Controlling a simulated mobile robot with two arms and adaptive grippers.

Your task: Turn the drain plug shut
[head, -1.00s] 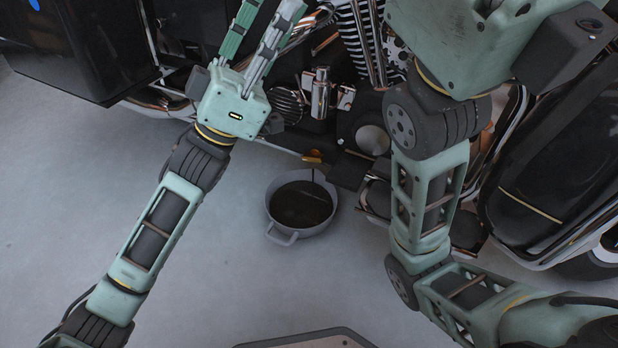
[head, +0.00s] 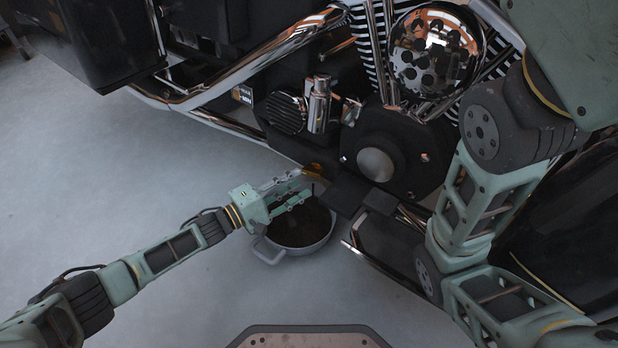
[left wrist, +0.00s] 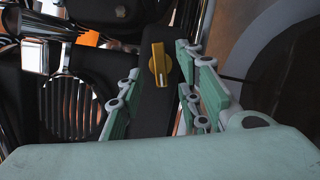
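The drain plug (head: 314,169) is a small yellow-orange knob low on the motorcycle's dark engine, above a grey pan. In the left wrist view it shows as a yellow handle (left wrist: 159,64) with a pale line, standing roughly upright in the picture. My left gripper (head: 303,184) is open beside the plug, over the pan, with its fingers pointing at the engine. In the left wrist view the plug appears between the spread green fingers (left wrist: 160,90), and I see no contact. My right arm crosses the right of the head view; its gripper is out of frame.
The grey pan (head: 268,252) with dark liquid stands on the floor below the plug. A thin dark line shows beneath the plug. The chrome pipe (head: 225,78) and black engine parts lie above and right. The floor at left is clear.

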